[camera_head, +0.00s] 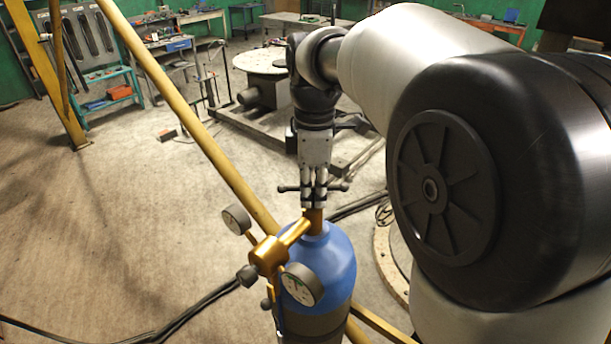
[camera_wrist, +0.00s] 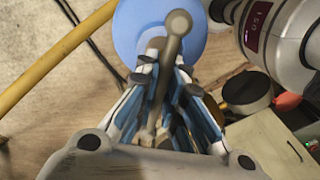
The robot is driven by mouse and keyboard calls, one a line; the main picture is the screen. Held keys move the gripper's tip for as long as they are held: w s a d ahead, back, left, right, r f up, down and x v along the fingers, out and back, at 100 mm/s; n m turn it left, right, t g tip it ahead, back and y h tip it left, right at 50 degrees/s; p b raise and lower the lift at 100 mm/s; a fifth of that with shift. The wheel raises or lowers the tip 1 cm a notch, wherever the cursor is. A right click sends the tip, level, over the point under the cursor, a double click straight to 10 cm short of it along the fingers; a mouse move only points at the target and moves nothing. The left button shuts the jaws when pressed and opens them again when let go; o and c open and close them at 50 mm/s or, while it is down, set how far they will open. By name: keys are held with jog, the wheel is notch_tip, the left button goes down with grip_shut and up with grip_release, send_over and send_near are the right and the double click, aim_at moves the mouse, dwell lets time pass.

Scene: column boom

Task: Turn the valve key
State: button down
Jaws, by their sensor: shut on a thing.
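The valve key (camera_head: 336,187) is a dark bar with rounded ends, lying crosswise on top of the gas cylinder (camera_head: 334,252). The cylinder is upright with a blue shoulder and carries a brass regulator (camera_head: 268,254) with two round gauges. My gripper (camera_head: 314,193) points down from above and is shut on the middle of the key. In the wrist view the key (camera_wrist: 178,24) runs between the fingers of my gripper (camera_wrist: 162,75), over the blue cylinder top (camera_wrist: 130,30). The valve stem under the fingers is partly hidden.
A yellow bar (camera_head: 190,112) slants behind the cylinder. Dark hoses (camera_head: 190,318) run over the floor at left. A round-topped stand (camera_head: 262,60) and a metal frame stand behind the arm. Workbenches line the back wall. The floor at left is mostly clear.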

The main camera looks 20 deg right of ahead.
aim_at(313, 186)
jog(key=m+p, duration=0.1)
jog(key=m, duration=0.4)
jog(key=shift+r+m+p, duration=0.1)
jog(key=shift+m+p, duration=0.2)
jog(key=shift+p, duration=0.1)
jog(key=shift+m+p, duration=0.55)
jog(key=shift+m, duration=1.75)
jog(key=c, duration=1.5)
grip_release()
jog(key=shift+c, duration=0.2)
notch_tip(313, 186, up, 12)
